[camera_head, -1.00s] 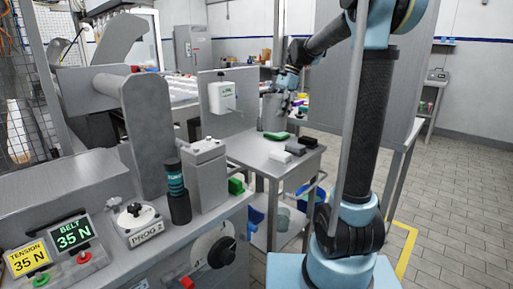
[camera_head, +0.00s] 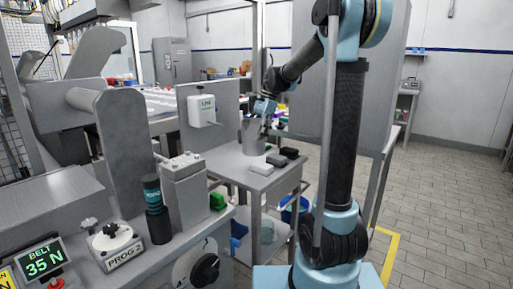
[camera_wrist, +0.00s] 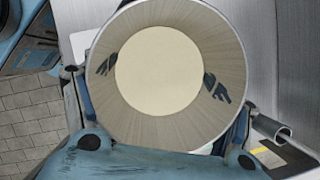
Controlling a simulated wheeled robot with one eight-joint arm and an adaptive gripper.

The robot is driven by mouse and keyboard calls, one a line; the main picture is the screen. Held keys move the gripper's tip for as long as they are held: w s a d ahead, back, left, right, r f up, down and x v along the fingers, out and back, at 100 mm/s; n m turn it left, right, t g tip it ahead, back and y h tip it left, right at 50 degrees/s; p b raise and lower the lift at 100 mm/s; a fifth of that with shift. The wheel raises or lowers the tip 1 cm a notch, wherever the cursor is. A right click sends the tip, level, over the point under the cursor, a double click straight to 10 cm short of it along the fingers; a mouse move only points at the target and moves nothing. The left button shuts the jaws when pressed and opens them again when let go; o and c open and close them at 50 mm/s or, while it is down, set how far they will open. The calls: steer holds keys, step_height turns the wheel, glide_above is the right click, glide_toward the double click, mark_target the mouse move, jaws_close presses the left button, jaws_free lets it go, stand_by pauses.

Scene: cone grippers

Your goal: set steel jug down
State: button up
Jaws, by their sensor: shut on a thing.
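In the wrist view I look down into the empty jug (camera_wrist: 160,75), with a pale round floor and grey inner wall. My gripper's fingers (camera_wrist: 160,118) lie on both sides of it, partly hidden by it.
On the table near the jug are a white block (camera_head: 262,169), a dark block (camera_head: 277,160) and another dark block (camera_head: 289,153). A dispenser (camera_head: 202,110) hangs on the panel behind. The machine with its knobs (camera_head: 205,265) fills the left foreground.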

mark_target(256, 143)
steer(key=shift+f, duration=2.35)
steer(key=o, duration=2)
steer(key=shift+o, duration=0.2)
